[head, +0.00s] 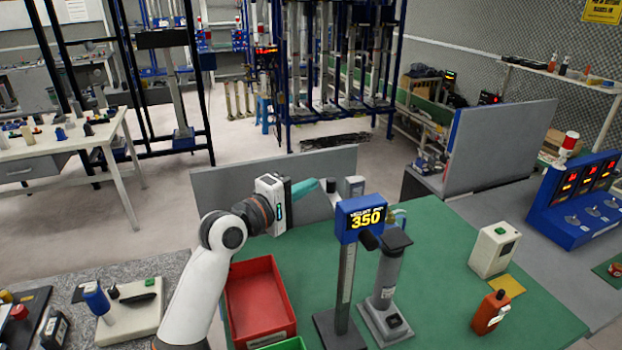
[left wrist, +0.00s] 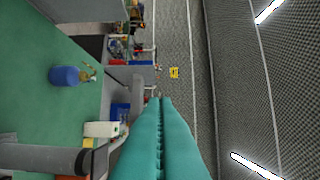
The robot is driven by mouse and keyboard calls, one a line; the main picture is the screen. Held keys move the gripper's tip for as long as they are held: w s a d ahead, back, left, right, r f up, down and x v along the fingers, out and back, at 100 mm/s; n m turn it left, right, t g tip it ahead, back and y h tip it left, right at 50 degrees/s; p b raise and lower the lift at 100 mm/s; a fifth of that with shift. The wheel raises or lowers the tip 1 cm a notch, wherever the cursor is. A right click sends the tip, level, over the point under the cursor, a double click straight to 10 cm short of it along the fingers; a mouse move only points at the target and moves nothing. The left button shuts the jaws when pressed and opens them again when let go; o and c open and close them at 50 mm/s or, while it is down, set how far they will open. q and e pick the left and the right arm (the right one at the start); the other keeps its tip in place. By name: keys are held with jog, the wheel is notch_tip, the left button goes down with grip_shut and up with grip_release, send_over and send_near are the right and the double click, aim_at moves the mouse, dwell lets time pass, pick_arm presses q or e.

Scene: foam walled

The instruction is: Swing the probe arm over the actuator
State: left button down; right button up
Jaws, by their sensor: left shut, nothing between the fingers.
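A post with a blue display reading 350 (head: 361,217) stands on a dark base on the green table. A short dark arm (head: 368,240), seemingly the probe arm, sticks out from below the display. Beside it to the right stands a grey cylinder with a dark flat top, seemingly the actuator (head: 385,277). The arm's end looks close to the cylinder's top; I cannot tell whether it is over it. My left gripper (head: 318,184), with teal fingers, is shut and empty, behind and left of the display. Its closed fingers fill the lower middle of the left wrist view (left wrist: 161,102). My right gripper is out of view.
A red bin (head: 260,300) lies below my left arm. A white box (head: 494,249) and an orange bottle (head: 491,313) stand at the right of the green table (head: 440,290). A low grey panel (head: 235,195) edges the table at the back. A blue cylinder shows in the left wrist view (left wrist: 65,76).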

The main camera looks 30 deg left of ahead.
pick_arm(q)
jog(key=shift+w+d, duration=0.2)
jog(key=shift+d, duration=0.35)
jog(key=shift+w, duration=0.1)
